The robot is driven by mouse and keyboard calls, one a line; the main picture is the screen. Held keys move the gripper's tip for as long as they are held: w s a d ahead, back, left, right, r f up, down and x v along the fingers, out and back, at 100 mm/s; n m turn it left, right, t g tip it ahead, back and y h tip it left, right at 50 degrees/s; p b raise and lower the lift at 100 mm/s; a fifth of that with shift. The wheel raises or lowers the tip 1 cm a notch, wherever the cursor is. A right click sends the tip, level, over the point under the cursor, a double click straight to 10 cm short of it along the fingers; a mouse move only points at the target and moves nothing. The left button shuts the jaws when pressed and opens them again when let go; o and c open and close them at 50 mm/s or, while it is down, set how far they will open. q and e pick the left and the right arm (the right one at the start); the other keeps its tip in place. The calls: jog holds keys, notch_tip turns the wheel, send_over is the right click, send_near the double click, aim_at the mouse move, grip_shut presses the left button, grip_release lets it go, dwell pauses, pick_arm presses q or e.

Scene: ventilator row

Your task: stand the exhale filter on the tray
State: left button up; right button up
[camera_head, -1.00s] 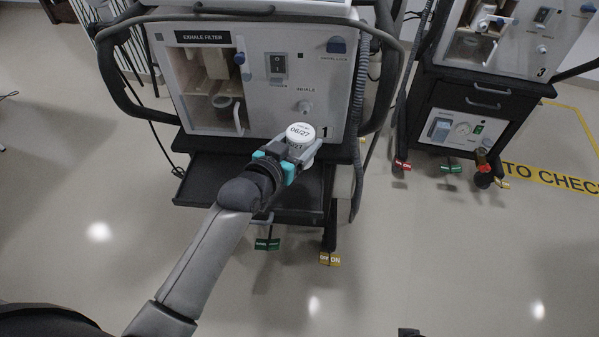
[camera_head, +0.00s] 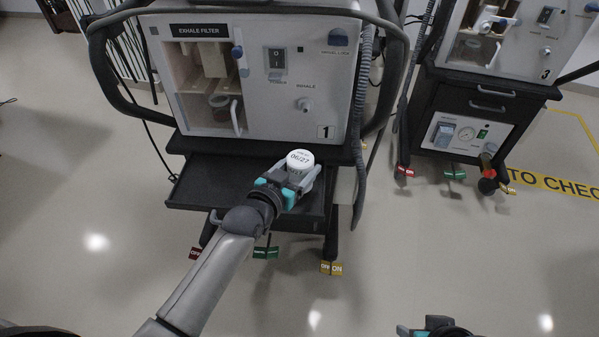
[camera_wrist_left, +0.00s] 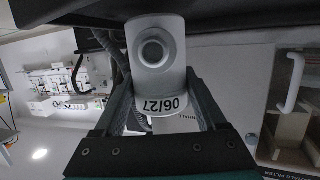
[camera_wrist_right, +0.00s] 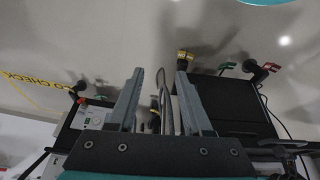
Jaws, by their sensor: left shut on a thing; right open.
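The exhale filter (camera_head: 300,159) is a white cylinder with a round cap marked 06/27. My left gripper (camera_head: 293,180) is shut on it and holds it upright over the right part of the black pull-out tray (camera_head: 215,182). Whether its base touches the tray cannot be told. In the left wrist view the filter (camera_wrist_left: 155,45) sits between the fingers, its round port facing the camera. My right gripper (camera_wrist_right: 157,100) is open and empty. In the head view only a bit of it (camera_head: 437,328) shows at the bottom edge.
Ventilator 1 (camera_head: 285,110) stands behind the tray, its EXHALE FILTER compartment (camera_head: 205,95) open to view. A corrugated hose (camera_head: 360,130) hangs at its right side. Ventilator 3 (camera_head: 480,110) stands to the right. The left half of the tray is bare.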

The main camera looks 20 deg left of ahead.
pick_arm(q)
jog(key=shift+f, duration=0.3)
pick_arm(e)
jog(key=shift+r, duration=0.45)
pick_arm(q)
jog(key=shift+f, duration=0.1)
jog(key=o, duration=1.3)
pick_arm(e)
jog(key=shift+r, duration=0.1)
pick_arm(q)
jog(key=shift+p+v, duration=2.45)
jog(key=shift+v, duration=3.55)
pick_arm(e)
notch_tip(320, 180, down, 10)
jog(key=s+g, duration=0.1)
jog(key=s, duration=0.1)
jog(key=shift+s+d+f+g, duration=0.2)
jog(key=shift+s+f+g, duration=0.1)
jog(key=shift+s, duration=0.1)
